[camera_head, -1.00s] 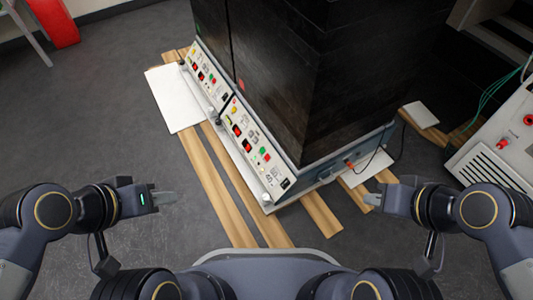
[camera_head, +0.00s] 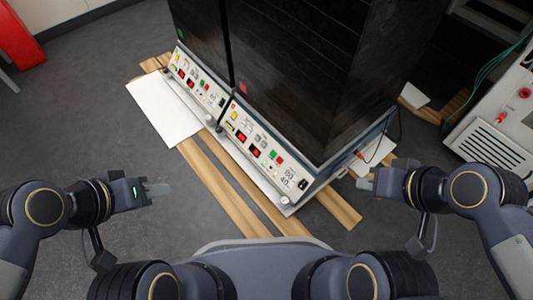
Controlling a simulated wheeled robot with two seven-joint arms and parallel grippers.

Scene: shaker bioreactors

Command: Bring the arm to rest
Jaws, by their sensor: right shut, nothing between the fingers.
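My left gripper (camera_head: 157,189) is at the lower left, its fingers pointing right over the grey floor, with nothing visible at its tips. I cannot tell from this view whether its fingers are apart or together. My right gripper (camera_head: 364,184) is at the right, its fingers pointing left, shut and empty. It appears near the front right corner of the shaker bioreactor (camera_head: 290,80), and I cannot tell the gap between them. Both arms are bent and held roughly level on either side of my body.
The bioreactor's control panels (camera_head: 265,148) face me, with buttons and red displays. It stands on wooden slats (camera_head: 225,190). A white plate (camera_head: 166,112) lies at its left. A light grey instrument (camera_head: 500,125) with green cables stands at the right. A red object (camera_head: 18,35) is top left. Floor at left is clear.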

